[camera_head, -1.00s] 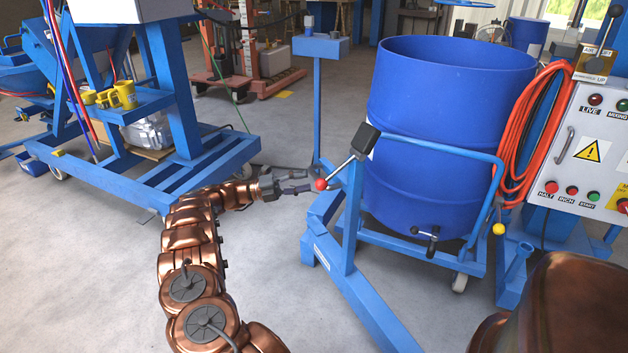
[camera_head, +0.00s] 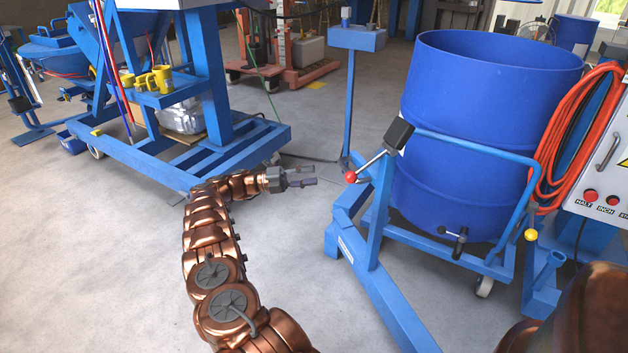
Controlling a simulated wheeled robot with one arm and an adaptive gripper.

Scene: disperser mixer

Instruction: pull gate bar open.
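The gate bar (camera_head: 470,148) is a blue tube that runs across the front of the blue drum (camera_head: 480,110) and bends down at the right. A yellow ball (camera_head: 531,235) shows near its right end. At its left end is a black block (camera_head: 398,134) with a metal lever ending in a red ball (camera_head: 350,177). My gripper (camera_head: 308,175) points right, its two fingers apart and empty. It is to the left of the red ball, with a visible gap between them.
A blue frame (camera_head: 350,240) on castors carries the drum. A blue post (camera_head: 349,100) stands behind the red ball. A blue wheeled machine (camera_head: 240,147) is at the left. A control panel (camera_head: 600,160) and orange hose (camera_head: 565,130) are at the right. Floor in front is clear.

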